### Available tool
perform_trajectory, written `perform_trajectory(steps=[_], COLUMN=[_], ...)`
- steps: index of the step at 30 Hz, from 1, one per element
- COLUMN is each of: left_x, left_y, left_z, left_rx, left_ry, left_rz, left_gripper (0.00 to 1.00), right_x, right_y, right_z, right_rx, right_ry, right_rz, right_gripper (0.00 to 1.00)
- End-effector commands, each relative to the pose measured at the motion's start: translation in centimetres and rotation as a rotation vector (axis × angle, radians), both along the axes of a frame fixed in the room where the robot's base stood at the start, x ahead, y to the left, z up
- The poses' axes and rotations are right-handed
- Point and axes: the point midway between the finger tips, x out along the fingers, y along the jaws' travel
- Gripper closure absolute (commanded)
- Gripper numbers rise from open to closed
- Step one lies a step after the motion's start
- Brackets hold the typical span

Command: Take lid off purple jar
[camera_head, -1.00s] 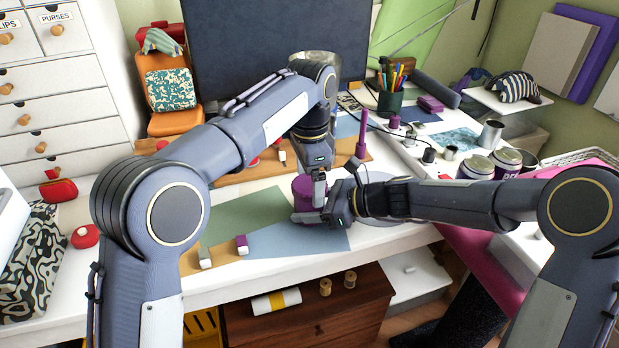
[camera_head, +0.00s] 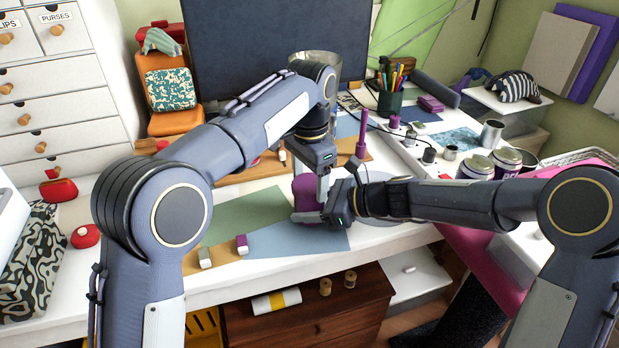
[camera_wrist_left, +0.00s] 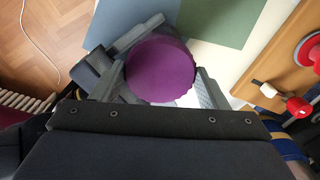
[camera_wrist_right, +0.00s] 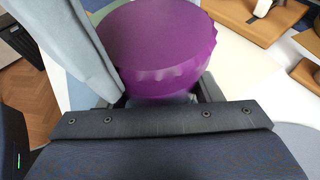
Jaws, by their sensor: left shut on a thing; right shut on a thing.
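The purple jar (camera_head: 306,217) stands near the table's front edge, mostly hidden by my grippers. I cannot tell whether lid and jar still touch.
A purple-topped block (camera_head: 242,244) and a white block (camera_head: 205,257) lie to the left on the mats. A purple upright rod (camera_head: 362,135) stands behind. Two lidded cans (camera_head: 475,168) are at the right. The green mat (camera_head: 240,213) is clear.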

Motion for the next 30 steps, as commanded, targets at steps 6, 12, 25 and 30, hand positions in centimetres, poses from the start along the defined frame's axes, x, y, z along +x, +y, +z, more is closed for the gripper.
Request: perform_trajectory(steps=[6, 12, 25, 30], left_x=[0.0, 0.0, 0.0, 0.0], left_y=[0.0, 0.0, -0.1, -0.1], left_z=[0.0, 0.0, 2.5, 4.2], left_rx=[0.001, 0.000, -0.002, -0.001], left_ry=[-0.001, 0.000, -0.002, -0.002], left_rz=[0.001, -0.001, -0.004, -0.003], left_gripper=[0.60, 0.11, 0.11, 0.11], right_x=[0.0, 0.0, 0.0, 0.0], right_y=[0.0, 0.0, 0.0, 0.0], right_z=[0.0, 0.0, 0.0, 0.0], right_rx=[0.000, 0.000, 0.000, 0.000], right_ry=[0.000, 0.000, 0.000, 0.000], right_rz=[0.000, 0.000, 0.000, 0.000], right_gripper=[1.00, 1.00, 1.00, 1.00])
